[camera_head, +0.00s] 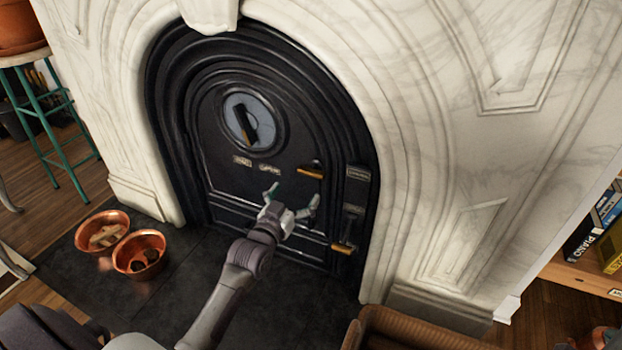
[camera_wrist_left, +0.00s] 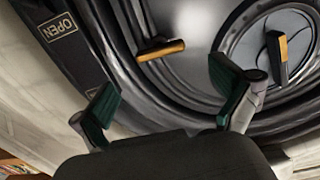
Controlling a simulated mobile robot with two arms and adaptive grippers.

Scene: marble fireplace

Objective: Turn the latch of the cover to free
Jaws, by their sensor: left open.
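The black arched cover (camera_head: 225,180) is set in the fireplace opening. A latch with a brass-coloured grip (camera_head: 311,172) juts from its right side; it also shows in the left wrist view (camera_wrist_left: 160,50), ahead of the fingers. My left gripper (camera_head: 291,197) is open and empty, in front of the cover and just below this latch in the picture. Its two green-padded fingers (camera_wrist_left: 165,84) are spread apart, and I see no contact with the latch. A round dial with a brass-edged handle (camera_head: 247,122) sits higher on the cover. My right gripper is not in view.
A second brass grip (camera_head: 343,248) is low on the right frame. An OPEN plate (camera_wrist_left: 60,25) is on the frame. Two copper bowls (camera_head: 139,255) stand on the dark hearth at left. A brown upholstered seat (camera_head: 410,332) is at the front right.

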